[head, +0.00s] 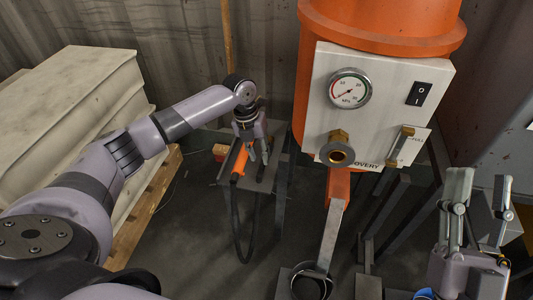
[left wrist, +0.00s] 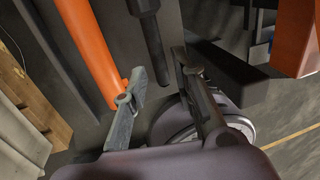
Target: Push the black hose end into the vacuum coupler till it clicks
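The brass vacuum coupler (head: 338,152) sits on the front of a white panel, its round mouth facing me. A black hose (head: 238,235) hangs in a loop below an orange sleeve (head: 240,160) at a small stand. My left gripper (head: 259,156) points down beside the sleeve. In the left wrist view its fingers (left wrist: 158,64) are apart, with the orange sleeve (left wrist: 88,48) left of them. A black stepped rod (left wrist: 150,28) shows beyond the fingertips; I cannot tell whether it is the hose end. My right gripper (head: 480,190) is open and empty at the lower right.
The white panel (head: 438,75) carries a gauge (head: 350,88), a black switch (head: 419,94) and a sight tube (head: 400,146), below an orange tank (head: 380,25). Dark metal legs stand underneath. Pale blocks (head: 75,95) on a wooden pallet (head: 150,205) are at the left.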

